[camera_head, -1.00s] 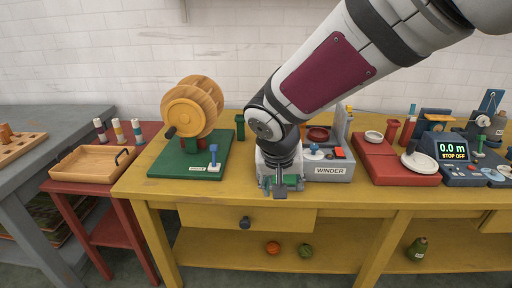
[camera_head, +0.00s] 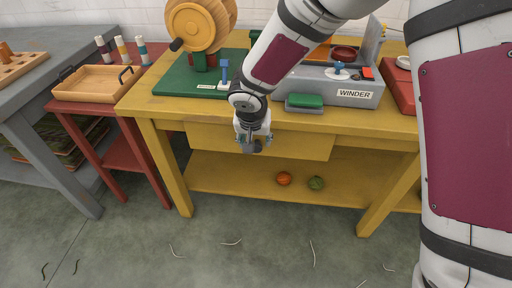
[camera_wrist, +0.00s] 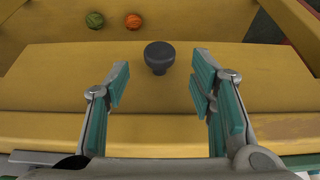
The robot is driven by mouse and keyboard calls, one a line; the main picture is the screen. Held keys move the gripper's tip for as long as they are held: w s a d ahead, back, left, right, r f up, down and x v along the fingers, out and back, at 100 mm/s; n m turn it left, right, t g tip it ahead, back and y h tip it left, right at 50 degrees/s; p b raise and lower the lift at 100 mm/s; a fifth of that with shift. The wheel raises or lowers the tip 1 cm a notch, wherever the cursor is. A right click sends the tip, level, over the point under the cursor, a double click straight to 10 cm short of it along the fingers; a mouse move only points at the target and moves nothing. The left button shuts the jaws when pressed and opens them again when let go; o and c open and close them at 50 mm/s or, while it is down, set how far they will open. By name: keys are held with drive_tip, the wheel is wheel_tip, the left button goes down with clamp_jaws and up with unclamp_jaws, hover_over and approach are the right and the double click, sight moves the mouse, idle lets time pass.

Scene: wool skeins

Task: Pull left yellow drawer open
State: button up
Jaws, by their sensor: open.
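The left yellow drawer (camera_head: 300,144) is in the front of the yellow table, and its front looks shut. My gripper (camera_head: 252,140) is in front of the drawer front, left of its middle. In the wrist view, the drawer's dark round knob (camera_wrist: 159,57) stands out from the yellow front. My gripper (camera_wrist: 160,82) is open there, with its green-padded fingers on either side of the knob's line. The knob appears just beyond the fingertips, and I see no contact. In the head view my gripper mostly covers the knob.
The yellow table (camera_head: 160,108) carries a grey winder (camera_head: 345,90) and a green board (camera_head: 175,82) with a wooden wheel. An orange ball (camera_head: 284,178) and a green ball (camera_head: 316,183) lie on the lower shelf. The floor in front is clear apart from thin yarn scraps.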

sight(256, 145)
drive_tip(key=shift+b+x, duration=0.5)
drive_tip(key=shift+x, duration=1.85)
clamp_jaws()
